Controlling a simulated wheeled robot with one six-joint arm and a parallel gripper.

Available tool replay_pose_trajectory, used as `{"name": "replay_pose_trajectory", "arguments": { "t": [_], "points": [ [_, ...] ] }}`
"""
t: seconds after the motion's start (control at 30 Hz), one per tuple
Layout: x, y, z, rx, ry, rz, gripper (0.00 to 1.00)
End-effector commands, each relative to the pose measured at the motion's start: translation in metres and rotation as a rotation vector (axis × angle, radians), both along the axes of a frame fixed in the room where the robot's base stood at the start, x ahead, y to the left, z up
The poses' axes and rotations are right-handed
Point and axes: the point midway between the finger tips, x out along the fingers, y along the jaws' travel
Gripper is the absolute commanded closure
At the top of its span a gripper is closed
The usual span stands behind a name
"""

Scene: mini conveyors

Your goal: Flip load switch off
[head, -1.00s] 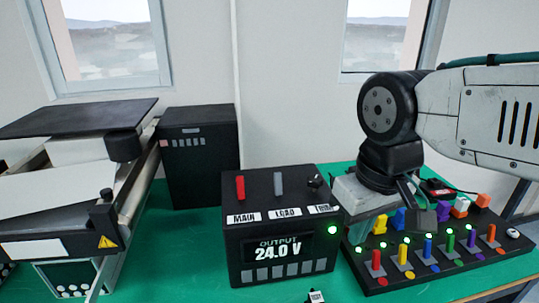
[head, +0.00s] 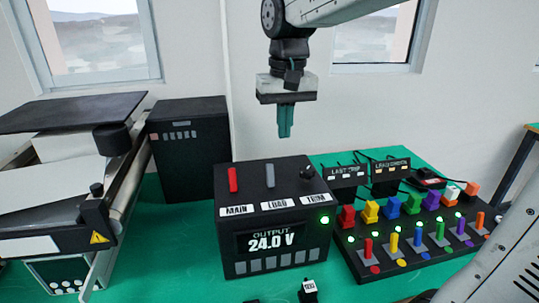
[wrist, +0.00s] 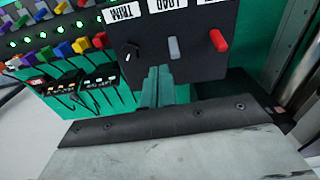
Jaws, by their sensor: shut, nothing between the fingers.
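The load switch is a grey lever (head: 270,176) standing on top of the black power box (head: 228,250), above the LOAD label (head: 277,205). It also shows in the wrist view (wrist: 173,47). The red MAIN lever (head: 232,179) stands to its left and the black TRIM knob (head: 307,181) to its right. The box display reads OUTPUT 24.0 V, and a green light glows at its right. My gripper (head: 285,134) is shut and empty, pointing down above the back of the box, apart from the lever. Its teal fingers show in the wrist view (wrist: 158,85).
Right of the box is a black panel (head: 350,262) with several coloured levers and green lights. Two small meters (head: 347,170) stand behind it. A conveyor (head: 122,205) and a black cabinet (head: 188,140) are at the left. A small labelled part (head: 309,290) lies in front.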

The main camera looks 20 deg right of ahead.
Motion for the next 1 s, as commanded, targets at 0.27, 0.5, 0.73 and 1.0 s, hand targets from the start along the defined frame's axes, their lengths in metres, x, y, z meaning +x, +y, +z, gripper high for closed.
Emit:
{"name": "replay_pose_trajectory", "arguments": {
  "t": [0.27, 0.5, 0.73, 1.0],
  "points": [
    [0.074, 0.007, -0.006, 0.0, 0.027, -0.045, 1.0],
    [0.084, 0.008, -0.007, 0.001, 0.029, -0.053, 1.0],
    [0.084, 0.008, -0.008, 0.001, 0.029, -0.053, 1.0],
    [0.083, 0.008, -0.037, 0.001, 0.033, -0.053, 1.0]
  ]
}}
